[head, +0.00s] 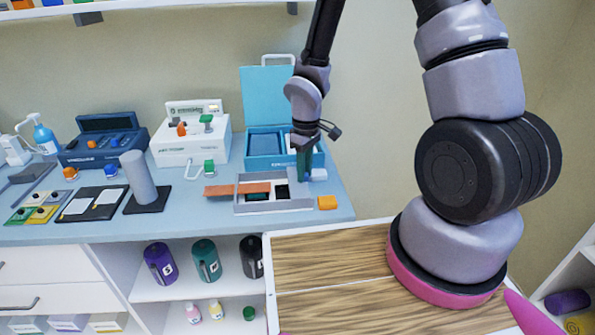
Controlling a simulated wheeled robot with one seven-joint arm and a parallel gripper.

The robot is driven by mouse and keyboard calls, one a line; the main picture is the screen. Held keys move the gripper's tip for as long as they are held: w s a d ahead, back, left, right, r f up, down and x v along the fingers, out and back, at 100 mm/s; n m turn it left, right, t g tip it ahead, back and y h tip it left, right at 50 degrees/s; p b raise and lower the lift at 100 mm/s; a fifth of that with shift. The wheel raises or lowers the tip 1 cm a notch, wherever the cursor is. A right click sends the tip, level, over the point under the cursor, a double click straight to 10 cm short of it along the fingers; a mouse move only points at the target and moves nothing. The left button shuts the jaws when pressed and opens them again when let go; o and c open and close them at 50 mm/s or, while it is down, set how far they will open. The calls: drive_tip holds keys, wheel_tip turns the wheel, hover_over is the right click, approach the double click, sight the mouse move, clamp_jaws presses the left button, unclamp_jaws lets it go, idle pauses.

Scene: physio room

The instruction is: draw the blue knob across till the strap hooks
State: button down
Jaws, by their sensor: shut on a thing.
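A shallow grey tray-like fixture (273,207) lies near the counter's front right edge. A flat orange-brown strap (238,188) lies over its left part and sticks out past its left end. Dark openings show inside the fixture. My gripper (303,172) points down at the fixture's right part, with its fingers shut on the blue knob, which they mostly hide. A small pale block (318,174) shows just right of the fingertips. I cannot tell whether the strap is hooked.
An orange block (327,203) sits right of the fixture. An open blue case (268,145) stands close behind my gripper, with a white box (190,136) left of it. A grey cylinder (138,178) stands further left. A wooden top (330,265) is in front.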

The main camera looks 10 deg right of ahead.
drive_tip(key=shift+d, duration=0.3)
drive_tip(key=c, duration=0.7)
unclamp_jaws()
drive_tip(key=shift+r, duration=0.1)
wheel_tip(320, 180, up, 11)
drive_tip(key=shift+f, duration=0.15)
wheel_tip(320, 180, up, 9)
drive_tip(key=m+t, duration=0.2)
drive_tip(key=m, duration=0.1)
hover_over(307, 174)
drive_tip(key=d, duration=0.4)
drive_tip(key=s+d+r+m+t, duration=0.1)
drive_tip(key=s+d+r+m, duration=0.1)
drive_tip(key=r, duration=0.4)
drive_tip(key=s+d+r+m+t+y, duration=0.1)
drive_tip(key=s+d+r+m+t, duration=0.1)
drive_tip(key=s+r, duration=0.4)
drive_tip(key=s+d+r+m+t+y, duration=0.1)
drive_tip(key=s+d+r+m+t, duration=0.1)
drive_tip(key=s+d+r+m, duration=0.1)
drive_tip(key=shift+s+d+r+m, duration=0.15)
drive_tip(key=shift+s+r+m, duration=0.1)
drive_tip(key=shift+r+m, duration=0.55)
drive_tip(key=shift+s+d+r+m, duration=0.2)
drive_tip(key=shift+r+m, duration=0.4)
drive_tip(key=shift+r, duration=0.35)
